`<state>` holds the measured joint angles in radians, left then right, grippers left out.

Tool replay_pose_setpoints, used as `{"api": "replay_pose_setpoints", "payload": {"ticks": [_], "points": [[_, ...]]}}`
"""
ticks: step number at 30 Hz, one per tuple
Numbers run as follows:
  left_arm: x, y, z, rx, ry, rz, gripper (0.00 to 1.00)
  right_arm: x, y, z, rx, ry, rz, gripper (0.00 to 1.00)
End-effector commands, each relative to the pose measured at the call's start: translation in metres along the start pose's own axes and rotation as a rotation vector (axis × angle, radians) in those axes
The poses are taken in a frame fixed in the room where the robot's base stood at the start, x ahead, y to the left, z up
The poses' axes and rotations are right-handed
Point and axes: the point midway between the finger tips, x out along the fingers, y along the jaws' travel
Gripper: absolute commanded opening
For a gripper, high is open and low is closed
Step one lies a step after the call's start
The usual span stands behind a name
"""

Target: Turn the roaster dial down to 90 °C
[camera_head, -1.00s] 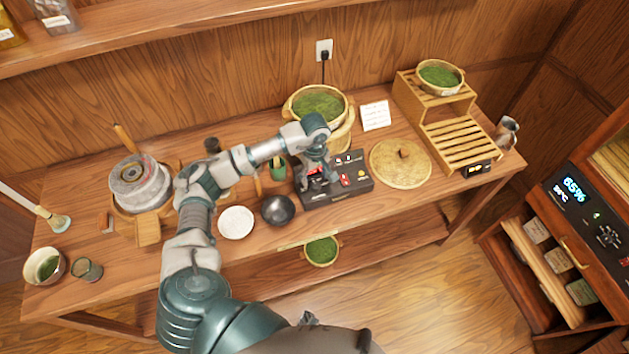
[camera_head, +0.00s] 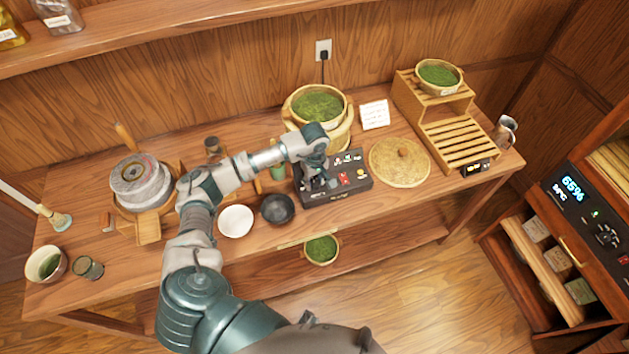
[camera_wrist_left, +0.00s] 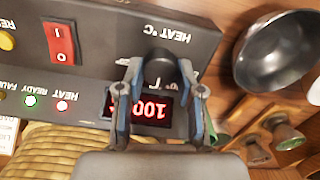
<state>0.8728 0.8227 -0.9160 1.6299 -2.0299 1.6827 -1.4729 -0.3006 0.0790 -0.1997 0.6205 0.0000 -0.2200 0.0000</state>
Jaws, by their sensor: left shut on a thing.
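The roaster control box (camera_head: 350,184) is a dark panel on the bench. In the left wrist view its face (camera_wrist_left: 85,25) appears upside down, with a "HEAT °C" label. Its black dial (camera_wrist_left: 165,62) sits between the fingers of my left gripper (camera_wrist_left: 160,88), which is shut on it. The red display (camera_wrist_left: 152,107) reads 100, partly covered by the gripper. In the head view my left gripper (camera_head: 318,182) is over the left part of the box and hides the dial. My right gripper is not in view.
A red rocker switch (camera_wrist_left: 62,42) and lit lamps are beside the dial. A dark bowl (camera_head: 277,209) and white dish (camera_head: 236,221) stand left of the box. A basket of green leaves (camera_head: 318,104) is behind it, and a round woven lid (camera_head: 400,163) to its right.

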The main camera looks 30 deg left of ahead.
Motion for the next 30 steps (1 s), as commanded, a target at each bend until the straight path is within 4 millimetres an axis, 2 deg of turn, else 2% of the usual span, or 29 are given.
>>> {"api": "replay_pose_setpoints", "payload": {"ticks": [8,30], "points": [[0.002,0.0,0.003,-0.068,-0.006,-0.001,0.02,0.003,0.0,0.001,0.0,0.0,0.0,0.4],[0.002,0.002,0.005,-0.587,-0.008,-0.003,0.02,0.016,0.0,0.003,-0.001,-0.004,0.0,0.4]]}}
